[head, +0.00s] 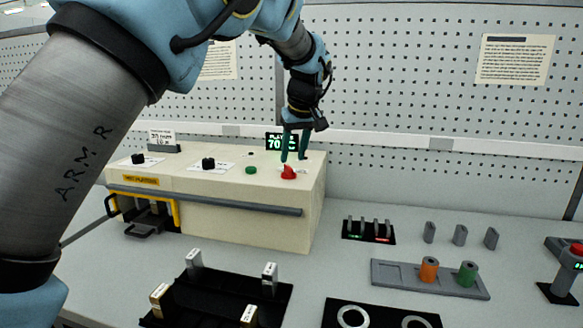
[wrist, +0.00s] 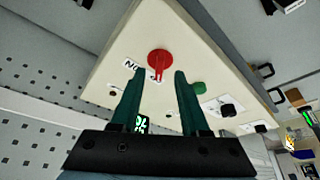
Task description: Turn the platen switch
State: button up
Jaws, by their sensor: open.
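A red switch (head: 289,173) with a narrow handle sits at the right end of the cream machine's top (head: 225,192). It also shows in the wrist view as a red disc (wrist: 158,59) with its handle pointing down the picture. I take it to be the platen switch; a partly hidden label (wrist: 131,65) lies beside it. My gripper (head: 294,154) is open and empty, fingers pointing down close over the switch. In the wrist view the open fingers (wrist: 160,76) lie to either side of the handle; whether they touch it cannot be told.
A green button (head: 251,170) and black knobs (head: 208,163) stand left of the switch. A display reading 70 (head: 281,142) stands behind it. A black fixture (head: 225,293), a grey tray (head: 388,280) with orange and green spools, and a rack (head: 368,232) occupy the table in front and right.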

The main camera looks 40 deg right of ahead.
jog(key=d+b+v, duration=0.1)
jog(key=v, duration=0.5)
jog(key=shift+a+r, duration=0.25)
jog(key=shift+a, duration=0.25)
jog(key=shift+s, duration=0.1)
jog(key=w+a+f+n+g, duration=0.1)
jog(key=w+a+f, duration=0.3)
jog(key=a, duration=0.6)
jog(key=w+a+f+y, duration=0.1)
jog(key=w+a+f, duration=0.2)
jog(key=w+a, duration=0.45)
jog(key=w+a+f+n+g, duration=0.1)
jog(key=w+a+f, duration=0.25)
jog(key=a, duration=0.85)
jog(key=s+a+f, duration=0.3)
jog(key=s+a, duration=0.1)
jog(key=a, duration=0.5)
jog(key=s+a+f, duration=0.3)
jog(key=s+a, duration=0.1)
jog(key=a, duration=0.5)
jog(key=s+a+f+n, duration=0.1)
jog(key=s+a+f, duration=0.2)
jog(key=a, duration=0.6)
jog(key=shift+s+a+f+g+y, duration=0.2)
jog(key=shift+s+g+y, duration=0.1)
jog(key=shift+s, duration=0.2)
